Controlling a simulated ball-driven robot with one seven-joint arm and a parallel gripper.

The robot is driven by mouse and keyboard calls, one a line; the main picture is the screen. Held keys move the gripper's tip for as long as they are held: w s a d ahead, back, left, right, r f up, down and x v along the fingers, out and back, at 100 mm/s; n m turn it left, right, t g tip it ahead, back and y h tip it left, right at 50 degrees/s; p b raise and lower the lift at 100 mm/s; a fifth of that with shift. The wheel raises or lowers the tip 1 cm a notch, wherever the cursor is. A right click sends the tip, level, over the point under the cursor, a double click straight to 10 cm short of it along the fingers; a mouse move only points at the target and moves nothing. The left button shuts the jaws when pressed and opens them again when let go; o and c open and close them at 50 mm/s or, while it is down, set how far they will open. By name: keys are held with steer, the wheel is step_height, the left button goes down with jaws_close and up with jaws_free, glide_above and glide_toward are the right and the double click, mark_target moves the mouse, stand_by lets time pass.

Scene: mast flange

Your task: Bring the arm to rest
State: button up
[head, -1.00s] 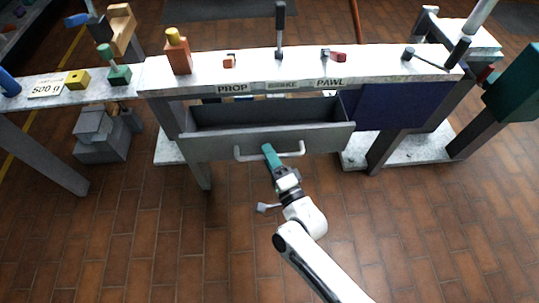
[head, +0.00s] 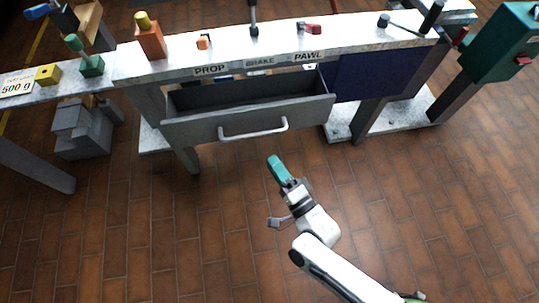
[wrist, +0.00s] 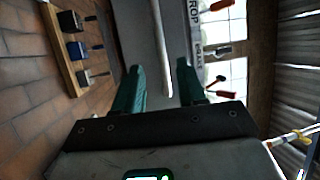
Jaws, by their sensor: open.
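My gripper (head: 276,165) has teal fingers and is in front of the open drawer (head: 200,131), apart from its pale bar handle (head: 253,130) and with nothing in it. In the wrist view my gripper (wrist: 160,80) shows two teal fingers spread apart. The drawer handle (wrist: 161,45) appears between and beyond the fingertips, not held. My white arm reaches in from the lower right of the head view.
The drawer hangs under a bench (head: 280,45) labelled PROP, BRAKE and PAWL. An orange block (head: 150,41) and a red piece (head: 311,28) sit on top. A teal box (head: 503,43) stands at right. The tiled floor in front is clear.

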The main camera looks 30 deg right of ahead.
stand_by(0.7)
steer(key=s+d+n+g+h, duration=0.1)
steer(key=s+d+n+g, duration=0.4)
steer(key=s+n+g, duration=0.35)
steer(key=s+d+n+g+h, duration=0.1)
steer(key=s+d+n+g, duration=0.5)
steer(key=s+g, duration=0.4)
step_height(320, 180, up, 23)
steer(key=n+p, duration=0.1)
steer(key=p, duration=2.1)
steer(key=shift+s+a+p, duration=0.15)
steer(key=shift+a+p, duration=0.15)
steer(key=shift+a, duration=0.15)
